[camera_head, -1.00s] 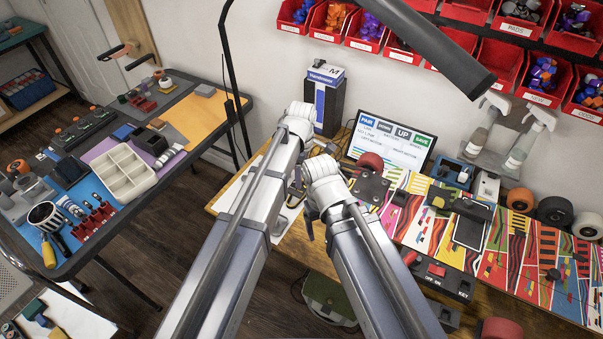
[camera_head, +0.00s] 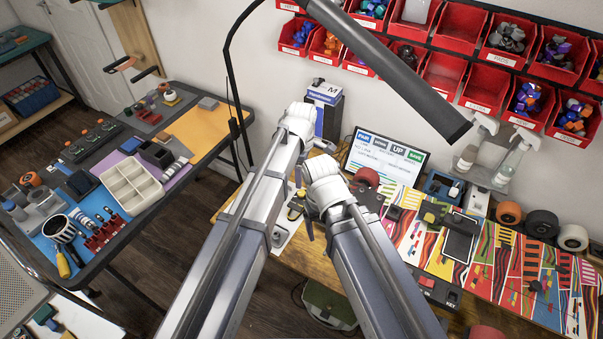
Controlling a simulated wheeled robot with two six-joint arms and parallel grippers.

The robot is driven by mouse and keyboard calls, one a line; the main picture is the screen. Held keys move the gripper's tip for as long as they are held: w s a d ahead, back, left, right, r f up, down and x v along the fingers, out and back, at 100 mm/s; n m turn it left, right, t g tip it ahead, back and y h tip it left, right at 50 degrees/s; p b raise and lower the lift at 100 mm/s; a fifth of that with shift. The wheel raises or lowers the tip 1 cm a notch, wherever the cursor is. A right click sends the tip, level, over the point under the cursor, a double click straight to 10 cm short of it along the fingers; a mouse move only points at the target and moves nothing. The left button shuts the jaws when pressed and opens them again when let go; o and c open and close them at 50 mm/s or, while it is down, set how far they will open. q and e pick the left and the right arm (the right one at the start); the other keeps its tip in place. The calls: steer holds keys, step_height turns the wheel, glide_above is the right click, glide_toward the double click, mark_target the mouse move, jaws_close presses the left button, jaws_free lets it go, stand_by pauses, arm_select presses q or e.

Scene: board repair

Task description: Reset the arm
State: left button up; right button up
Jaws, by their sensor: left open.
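Both my arms rise from the bottom centre with white wrists, bent at the top, over the left end of the wooden workbench (camera_head: 230,208). My left gripper (camera_head: 300,180) shows only in part, hanging between the two wrists. It is open, and I see nothing held in it. My right gripper is hidden behind its own wrist and arm. A black and yellow tool (camera_head: 296,207) shows between the arms, low near the bench top.
A monitor (camera_head: 386,160) and blue-white box (camera_head: 322,108) stand behind the wrists. A colourful board (camera_head: 540,275) lies to the right. A black lamp arm (camera_head: 390,70) crosses above. Red bins (camera_head: 486,85) line the wall. A dark side table (camera_head: 135,235) holds a white tray (camera_head: 131,188).

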arm_select(q)
steer(key=s+a+m, duration=1.3)
steer(key=a+m, duration=0.1)
steer(key=a, duration=0.3)
steer(key=s+d+m+y, duration=0.1)
steer(key=s+d+m, duration=0.3)
steer(key=d, duration=0.7)
steer(key=shift+s+m, duration=0.3)
steer(key=shift+s, duration=0.65)
steer(key=shift+d+r, duration=0.1)
steer(key=shift+d, duration=0.05)
